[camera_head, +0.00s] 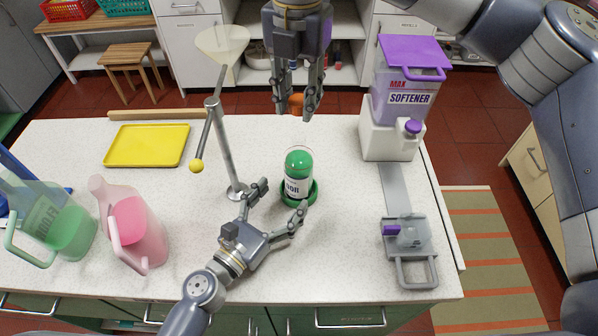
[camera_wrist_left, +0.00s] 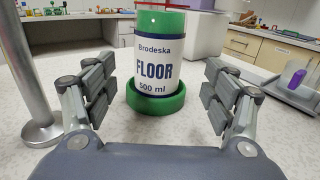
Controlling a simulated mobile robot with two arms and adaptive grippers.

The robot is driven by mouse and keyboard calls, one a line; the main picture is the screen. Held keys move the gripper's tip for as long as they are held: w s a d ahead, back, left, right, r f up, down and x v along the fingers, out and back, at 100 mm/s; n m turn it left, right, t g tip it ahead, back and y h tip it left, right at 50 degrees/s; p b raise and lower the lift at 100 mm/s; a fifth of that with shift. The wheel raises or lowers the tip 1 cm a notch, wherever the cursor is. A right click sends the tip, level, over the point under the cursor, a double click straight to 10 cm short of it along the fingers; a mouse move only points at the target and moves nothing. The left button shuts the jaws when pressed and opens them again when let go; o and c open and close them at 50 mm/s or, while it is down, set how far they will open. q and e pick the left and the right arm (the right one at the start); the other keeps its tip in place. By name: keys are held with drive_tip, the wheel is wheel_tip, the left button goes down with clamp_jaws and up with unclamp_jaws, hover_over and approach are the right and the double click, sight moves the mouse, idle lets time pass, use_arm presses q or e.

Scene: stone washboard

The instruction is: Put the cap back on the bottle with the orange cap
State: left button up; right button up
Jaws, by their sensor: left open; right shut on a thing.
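The bottle (camera_head: 298,166) is clear with green contents and a white label, and stands upright in a green ring holder (camera_head: 315,192).
A metal stand (camera_head: 222,145) with a funnel rises left of the bottle. The white softener dispenser (camera_head: 385,140) is at right, with a grey slide (camera_head: 408,250) before it. A yellow tray (camera_head: 147,146), green jug (camera_head: 65,228) and pink jug (camera_head: 133,228) are at left.

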use_arm(q)
drive_tip(key=shift+w+d, duration=0.1)
drive_tip(key=shift+w, duration=0.15)
use_arm(e)
drive_tip(key=shift+w+f, duration=0.1)
drive_tip(key=shift+w, duration=0.05)
use_arm(q)
drive_tip(key=shift+x, duration=3.7)
use_arm(e)
drive_tip(key=shift+w+f, duration=0.1)
drive_tip(key=shift+w, duration=0.1)
use_arm(q)
drive_tip(key=shift+f, duration=0.1)
drive_tip(key=c, duration=1.6)
use_arm(e)
hover_over(298, 138)
drive_tip(key=shift+f, duration=2.45)
drive_tip(key=shift+f, duration=0.9)
drive_tip(key=shift+f, duration=0.5)
